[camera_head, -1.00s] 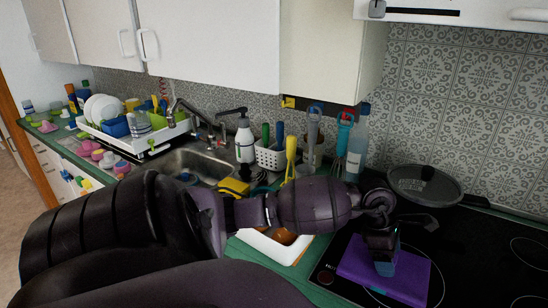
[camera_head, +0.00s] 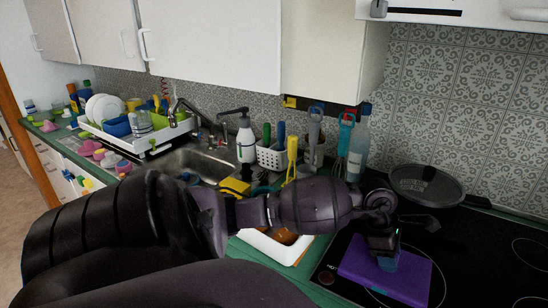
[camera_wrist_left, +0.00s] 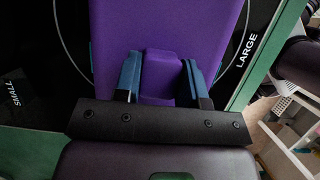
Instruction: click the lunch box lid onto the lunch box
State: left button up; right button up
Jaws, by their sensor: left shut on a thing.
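A flat purple piece (camera_head: 412,279), which looks like the lunch box lid, is over the left part of the black cooktop. It also fills the upper middle of the left wrist view (camera_wrist_left: 165,22). My left gripper (camera_head: 388,262) points down and is shut on its raised purple block, with one blue finger on each side in the left wrist view (camera_wrist_left: 160,65). I cannot tell whether the piece touches the cooktop. A white open box (camera_head: 287,254) with orange-brown inside stands on the green counter left of the cooktop, partly hidden by my left arm; it may be the lunch box.
A clear bottle (camera_head: 358,150), utensils and a white basket (camera_head: 270,157) line the wall. A sink (camera_head: 200,163) and a dish rack (camera_head: 150,140) are farther left. The cooktop's right side is clear.

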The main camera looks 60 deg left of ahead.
pick_arm(q)
jog(key=shift+r+p, duration=0.7)
jog(key=shift+r, duration=0.75)
jog(key=shift+r+p, duration=0.4)
jog(key=shift+r, duration=0.65)
pick_arm(e)
jog(key=shift+w+r, duration=0.2)
jog(key=shift+r, duration=1.45)
